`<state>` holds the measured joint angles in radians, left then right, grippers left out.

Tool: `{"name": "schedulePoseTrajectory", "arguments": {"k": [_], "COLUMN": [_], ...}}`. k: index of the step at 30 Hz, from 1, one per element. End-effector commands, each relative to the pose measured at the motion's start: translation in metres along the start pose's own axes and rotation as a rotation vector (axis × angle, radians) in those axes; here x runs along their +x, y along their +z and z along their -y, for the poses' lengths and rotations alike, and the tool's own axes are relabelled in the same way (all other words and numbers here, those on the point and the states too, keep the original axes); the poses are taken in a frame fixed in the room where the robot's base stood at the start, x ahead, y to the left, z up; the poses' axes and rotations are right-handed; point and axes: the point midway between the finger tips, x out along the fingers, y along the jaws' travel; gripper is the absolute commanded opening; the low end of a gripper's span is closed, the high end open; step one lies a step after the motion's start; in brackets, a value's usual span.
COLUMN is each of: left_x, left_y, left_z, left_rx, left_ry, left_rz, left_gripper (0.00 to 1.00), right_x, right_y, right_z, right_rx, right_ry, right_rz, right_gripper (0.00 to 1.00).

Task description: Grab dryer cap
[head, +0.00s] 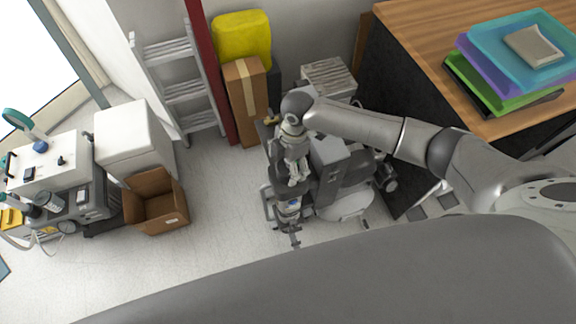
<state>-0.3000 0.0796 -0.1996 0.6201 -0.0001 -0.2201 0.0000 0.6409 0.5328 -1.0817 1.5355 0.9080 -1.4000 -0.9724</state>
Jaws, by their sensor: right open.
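My right arm reaches in from the right, over a grey dental compressor (334,178) on the floor in the middle of the head view. My right gripper (295,181) points down at the left side of this compressor and is open. My left gripper is not in view.
A second compressor (75,205) stands at the far left, beside a white cabinet (128,135) and an open cardboard box (160,212). A wooden desk (430,30) with stacked trays (520,50) is at upper right. A ladder (180,85) leans behind. Floor left of the middle compressor is clear.

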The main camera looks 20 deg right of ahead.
Motion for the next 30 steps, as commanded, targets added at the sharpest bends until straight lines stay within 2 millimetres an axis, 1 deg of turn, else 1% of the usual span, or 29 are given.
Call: {"name": "schedulePoseTrajectory", "arguments": {"k": [1,3,6,9,14,17,26,27,30], "left_x": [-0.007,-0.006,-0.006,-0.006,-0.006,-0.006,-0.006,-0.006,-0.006], "left_y": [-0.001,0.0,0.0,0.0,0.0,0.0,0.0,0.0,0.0], "left_z": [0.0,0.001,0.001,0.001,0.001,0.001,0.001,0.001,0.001], "left_rx": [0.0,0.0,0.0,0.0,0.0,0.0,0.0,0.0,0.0], "left_ry": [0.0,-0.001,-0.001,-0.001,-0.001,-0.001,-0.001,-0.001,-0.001], "left_rz": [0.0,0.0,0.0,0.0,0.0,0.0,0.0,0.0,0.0], "left_gripper": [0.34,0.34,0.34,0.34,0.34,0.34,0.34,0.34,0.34], "right_x": [0.006,0.016,0.025,0.028,0.029,0.028,0.028,0.028,0.028], "right_y": [0.0,-0.001,0.0,0.0,0.0,0.0,0.0,0.0,0.0], "right_z": [0.003,0.002,0.002,0.002,0.002,0.002,0.001,0.001,0.001], "right_rx": [0.0,0.0,0.0,-0.001,-0.001,-0.001,-0.001,-0.001,-0.001], "right_ry": [-0.005,-0.003,-0.001,0.0,0.0,0.0,0.0,0.001,0.001], "right_rz": [0.0,-0.001,0.0,0.0,0.0,0.0,0.0,0.0,0.0], "right_gripper": [0.84,0.84,0.84,0.84,0.84,0.73,0.35,0.32,0.32]}}
